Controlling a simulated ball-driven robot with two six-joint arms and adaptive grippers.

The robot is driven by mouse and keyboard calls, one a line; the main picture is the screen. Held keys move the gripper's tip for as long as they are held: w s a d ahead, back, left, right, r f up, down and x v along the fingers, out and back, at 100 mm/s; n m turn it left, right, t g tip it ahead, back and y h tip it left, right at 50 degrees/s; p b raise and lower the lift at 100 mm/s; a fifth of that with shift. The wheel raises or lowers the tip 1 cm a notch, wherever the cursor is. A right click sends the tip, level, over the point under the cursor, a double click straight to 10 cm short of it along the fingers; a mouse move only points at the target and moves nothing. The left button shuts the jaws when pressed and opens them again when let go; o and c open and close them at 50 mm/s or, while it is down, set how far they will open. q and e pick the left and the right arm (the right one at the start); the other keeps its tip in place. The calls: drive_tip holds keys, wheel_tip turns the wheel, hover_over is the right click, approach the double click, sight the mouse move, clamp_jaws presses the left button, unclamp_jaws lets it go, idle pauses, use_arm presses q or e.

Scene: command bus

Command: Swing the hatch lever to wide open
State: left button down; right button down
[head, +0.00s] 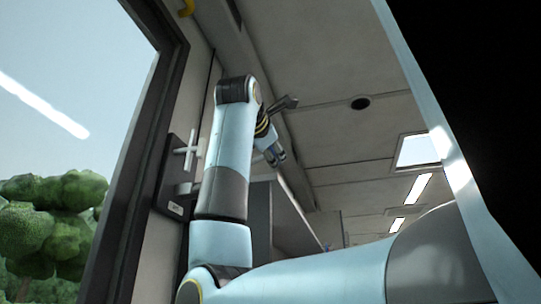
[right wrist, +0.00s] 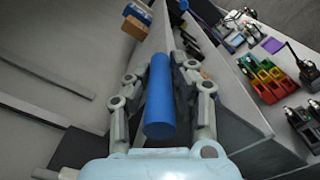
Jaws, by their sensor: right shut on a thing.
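A blue cylinder (right wrist: 160,98) lies between the fingers of my right gripper (right wrist: 157,75) in the right wrist view. The gripper is shut on it. I cannot tell whether this cylinder is the hatch lever's grip; what it joins to is not clear. In the head view my right gripper (head: 274,153) hangs high up, near the ceiling edge, pointing downward. The cylinder is too small to make out there. A bright square ceiling panel (head: 418,150) is at the right; I cannot tell whether it is the hatch. My left gripper is not in view.
A pale cross-shaped handle (head: 187,150) sits on the wall beside the dark window frame (head: 142,140).

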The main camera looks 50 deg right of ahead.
drive_tip(key=shift+f, duration=0.25)
drive_tip(key=c, duration=1.1)
unclamp_jaws()
drive_tip(key=shift+s+d, duration=0.1)
drive_tip(key=shift+c, duration=0.2)
drive_tip(key=shift+r, duration=0.1)
drive_tip(key=v, duration=1.2)
